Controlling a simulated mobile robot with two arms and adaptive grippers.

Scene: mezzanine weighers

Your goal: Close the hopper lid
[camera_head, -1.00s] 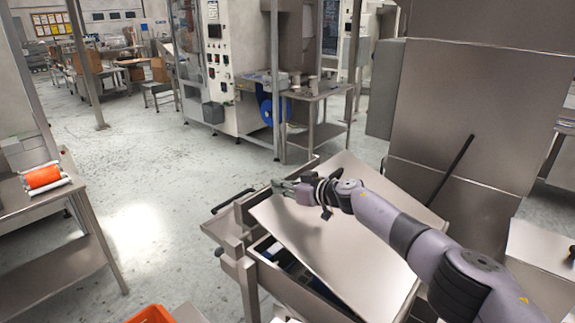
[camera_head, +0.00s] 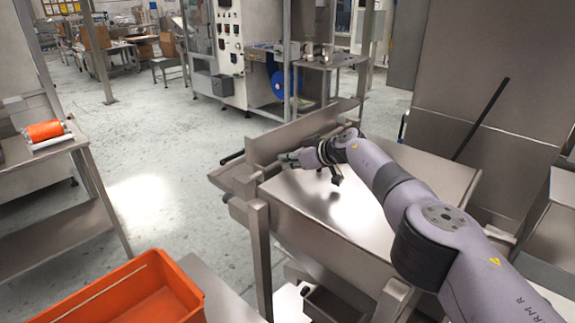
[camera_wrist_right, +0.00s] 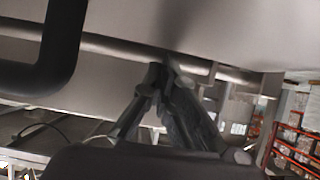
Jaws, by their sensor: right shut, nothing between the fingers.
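The hopper lid (camera_head: 345,205) is a broad bare metal plate. In the head view it lies about level over the hopper (camera_head: 320,250), and no opening shows beneath its near edge. My right gripper (camera_head: 284,160) is shut and empty at the lid's far left corner, just above or touching it; I cannot tell which. In the right wrist view the shut fingertips (camera_wrist_right: 168,75) are close to a pale metal surface, with a bent black bar (camera_wrist_right: 62,60) at left. My right forearm hides the lid's right part. My left gripper is not in view.
An orange crate (camera_head: 150,295) stands at the lower left. A metal table (camera_head: 50,160) with an orange roll (camera_head: 44,130) is at the left. A tall metal panel (camera_head: 490,90) with a leaning black rod (camera_head: 482,118) is behind at right. The floor (camera_head: 160,170) at left is clear.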

